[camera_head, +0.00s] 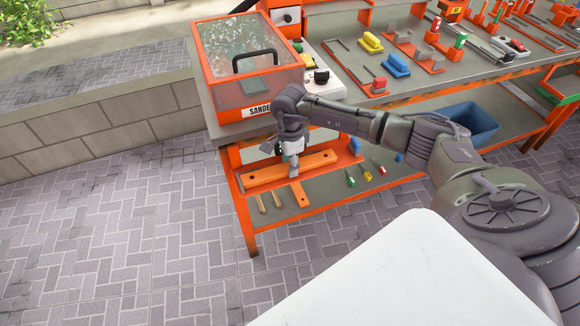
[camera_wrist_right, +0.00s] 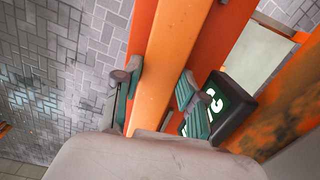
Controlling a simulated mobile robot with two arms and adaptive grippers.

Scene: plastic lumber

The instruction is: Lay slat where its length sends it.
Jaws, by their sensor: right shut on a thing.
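A long orange slat (camera_head: 262,175) is at the lower shelf level of the orange-framed bench in the head view. My right gripper (camera_head: 293,168) comes down on it near its middle from above. In the right wrist view the slat (camera_wrist_right: 171,55) runs between the two green-padded fingers of the right gripper (camera_wrist_right: 158,90), which is shut on it. A darker orange-red surface (camera_wrist_right: 212,45) lies beside and below the slat; whether the slat touches it I cannot tell. A black display (camera_wrist_right: 230,105) with a bright mark sits close to the right finger. My left gripper is out of view.
The lower shelf (camera_head: 325,202) also holds several coloured-handled tools (camera_head: 366,174) and a blue bin (camera_head: 470,121). Above stands an orange box labelled SANDER (camera_head: 225,95). The upper bench top holds many small tools. Paved floor (camera_head: 130,230) is clear at the left.

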